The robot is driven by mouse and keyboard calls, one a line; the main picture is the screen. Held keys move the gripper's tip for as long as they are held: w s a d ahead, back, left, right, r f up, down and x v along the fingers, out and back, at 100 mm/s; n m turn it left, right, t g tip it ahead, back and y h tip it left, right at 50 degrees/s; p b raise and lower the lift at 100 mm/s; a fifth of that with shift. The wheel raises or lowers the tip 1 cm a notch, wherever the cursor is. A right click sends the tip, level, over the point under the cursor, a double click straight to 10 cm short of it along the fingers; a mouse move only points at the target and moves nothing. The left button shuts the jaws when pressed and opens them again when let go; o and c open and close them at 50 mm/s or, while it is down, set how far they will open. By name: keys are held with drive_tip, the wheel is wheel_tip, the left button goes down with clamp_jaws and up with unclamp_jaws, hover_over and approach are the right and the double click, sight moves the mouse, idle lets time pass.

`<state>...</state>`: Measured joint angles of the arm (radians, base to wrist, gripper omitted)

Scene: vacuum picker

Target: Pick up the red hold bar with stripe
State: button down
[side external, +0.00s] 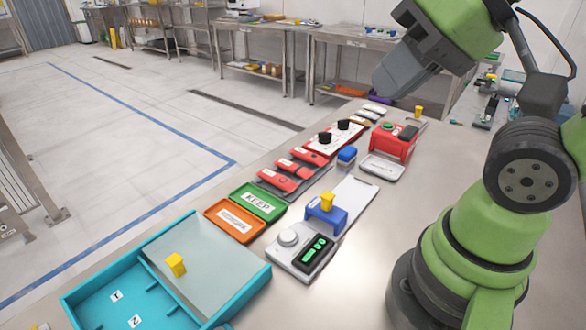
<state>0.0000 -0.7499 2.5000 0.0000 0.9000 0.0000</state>
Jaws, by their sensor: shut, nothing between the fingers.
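Several red bars lie side by side on a dark grey rack (322,178) in the middle of the metal table. The nearest red bar (277,181), the middle red bar (295,169) and the farther red bar (310,156) have pale markings. They are too small to tell which one bears the stripe. My gripper (382,86) is high at the upper right, in the air beyond and above the bars, well apart from them. It is shut and empty.
A teal tray (255,283) with a yellow block (176,265) stands at the front left. Near the bars are a green tray (258,201), an orange tray (233,221), a blue stand (327,213), black knobs (325,138) and a red box (394,142). The table's right side is mostly clear.

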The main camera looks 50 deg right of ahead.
drive_tip(key=c, duration=0.7)
unclamp_jaws()
drive_tip(key=n+g+h, duration=0.2)
drive_tip(key=n+g, duration=0.2)
drive_tip(key=g, duration=0.2)
hover_over(293, 165)
drive_tip(key=s, duration=0.1)
wheel_tip(293, 165, down, 24)
drive_tip(key=shift+r, duration=0.2)
drive_tip(key=shift+w+f, duration=0.2)
drive_tip(key=shift+f, duration=1.35)
drive_tip(key=shift+w+f, duration=0.15)
drive_tip(key=shift+f, duration=1.4)
